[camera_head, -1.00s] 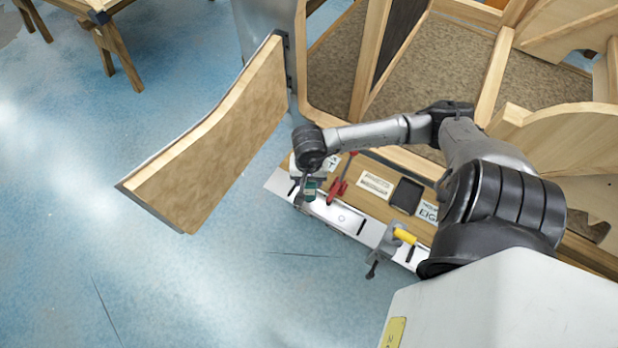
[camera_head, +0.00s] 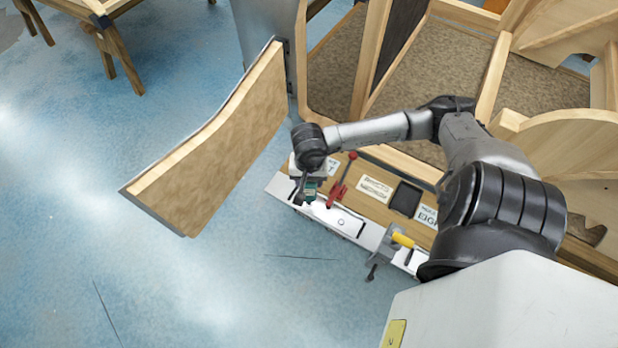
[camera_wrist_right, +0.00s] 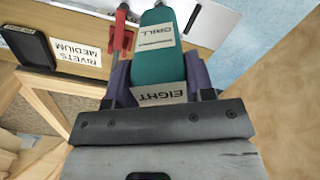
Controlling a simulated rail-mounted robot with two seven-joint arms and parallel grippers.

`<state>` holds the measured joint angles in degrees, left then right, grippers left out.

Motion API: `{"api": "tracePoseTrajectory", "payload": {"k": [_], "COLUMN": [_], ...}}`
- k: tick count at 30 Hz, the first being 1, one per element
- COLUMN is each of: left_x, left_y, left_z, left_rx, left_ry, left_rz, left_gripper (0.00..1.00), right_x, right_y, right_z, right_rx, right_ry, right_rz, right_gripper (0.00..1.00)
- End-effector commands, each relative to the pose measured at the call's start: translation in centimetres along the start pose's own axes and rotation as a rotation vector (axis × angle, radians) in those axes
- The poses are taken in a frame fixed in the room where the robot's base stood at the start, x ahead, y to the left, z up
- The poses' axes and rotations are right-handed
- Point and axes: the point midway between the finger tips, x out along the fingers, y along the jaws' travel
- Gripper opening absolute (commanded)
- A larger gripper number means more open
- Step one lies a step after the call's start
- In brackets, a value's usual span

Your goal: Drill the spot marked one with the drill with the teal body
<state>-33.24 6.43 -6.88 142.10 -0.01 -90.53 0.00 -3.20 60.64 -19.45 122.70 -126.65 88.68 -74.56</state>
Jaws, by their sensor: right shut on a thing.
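The drill with the teal body (camera_wrist_right: 158,48) is held in my right gripper (camera_wrist_right: 158,82), with a finger on each side of it. It carries a label reading "DRILL" and, nearer the palm, a card reading "EIGHT". In the head view a small teal part of the drill (camera_head: 310,186) shows below my right gripper (camera_head: 307,182), over the left end of a wooden work surface with a white metal front strip. The drill's tip is not clear in either view. I cannot make out a spot marked one. My left gripper is not in view.
A red-handled tool (camera_head: 341,182) stands right beside the drill. Farther right are a "RIVETS MEDIUM" card (camera_head: 375,188), a black tray (camera_head: 405,199) and a yellow-handled clamp (camera_head: 402,240) on the white strip (camera_head: 345,222). A hinged wooden panel (camera_head: 215,145) juts out left. Blue floor is open below.

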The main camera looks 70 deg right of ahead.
Motion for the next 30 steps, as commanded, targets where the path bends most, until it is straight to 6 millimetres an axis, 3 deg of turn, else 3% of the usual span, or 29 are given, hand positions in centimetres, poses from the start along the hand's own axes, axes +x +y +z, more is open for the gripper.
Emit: {"api": "tracePoseTrajectory", "payload": {"k": [21,30], "left_x": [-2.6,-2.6], "left_y": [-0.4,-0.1], "left_z": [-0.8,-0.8], "left_rx": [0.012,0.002], "left_ry": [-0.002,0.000], "left_rz": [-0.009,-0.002], "left_gripper": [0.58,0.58], "right_x": [-5.0,-5.1], "right_y": [-0.1,0.0], "right_z": [0.0,0.0], "right_rx": [0.000,0.000], "right_ry": [0.001,0.001], "right_rz": [-0.002,-0.002], "right_gripper": [0.16,0.16]}}
